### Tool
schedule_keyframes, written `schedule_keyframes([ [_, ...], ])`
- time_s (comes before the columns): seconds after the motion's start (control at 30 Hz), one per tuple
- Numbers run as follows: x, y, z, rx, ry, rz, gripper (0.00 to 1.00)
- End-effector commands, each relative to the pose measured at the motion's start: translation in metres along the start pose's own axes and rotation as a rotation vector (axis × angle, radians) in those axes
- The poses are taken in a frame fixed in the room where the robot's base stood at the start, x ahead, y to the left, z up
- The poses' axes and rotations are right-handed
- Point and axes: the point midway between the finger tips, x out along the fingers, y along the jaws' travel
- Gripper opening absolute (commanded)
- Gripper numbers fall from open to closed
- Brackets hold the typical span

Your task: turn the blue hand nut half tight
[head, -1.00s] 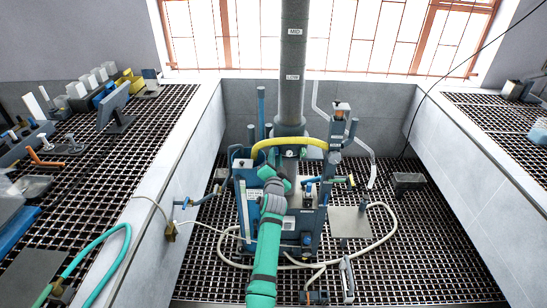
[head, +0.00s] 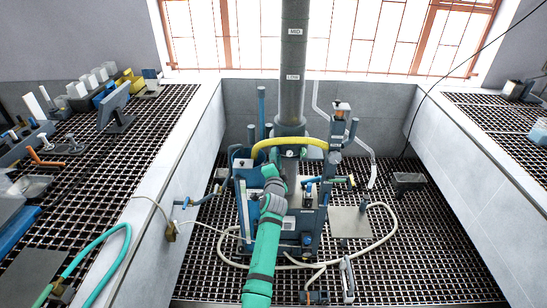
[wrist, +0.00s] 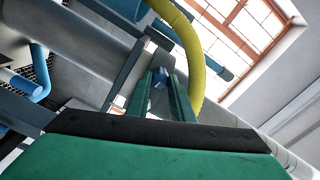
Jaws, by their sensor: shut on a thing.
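In the head view my green arm reaches to the front of the flotation machine (head: 308,222) and covers the gripper and the nut.
A yellow hose (head: 290,141) arches over the work spot and passes close to the right of my fingers in the wrist view (wrist: 190,45). A grey column (head: 292,65) rises behind. A pale hose (head: 385,235) loops on the grating. Benches flank both sides.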

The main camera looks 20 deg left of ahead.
Motion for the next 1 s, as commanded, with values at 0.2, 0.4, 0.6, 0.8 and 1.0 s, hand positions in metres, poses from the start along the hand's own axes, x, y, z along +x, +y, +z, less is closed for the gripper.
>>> schedule_keyframes([
  [0.2, 0.001, -0.008, 0.009, -0.002, -0.012, -0.009, 0.37],
  [0.4, 0.001, -0.004, 0.004, -0.002, -0.005, -0.005, 0.39],
  [0.6, -0.003, -0.003, 0.003, -0.002, -0.004, -0.003, 0.39],
  [0.8, -0.024, -0.003, 0.004, -0.003, -0.005, -0.004, 0.39],
  [1.0, -0.059, -0.004, 0.004, -0.005, -0.005, -0.006, 0.39],
])
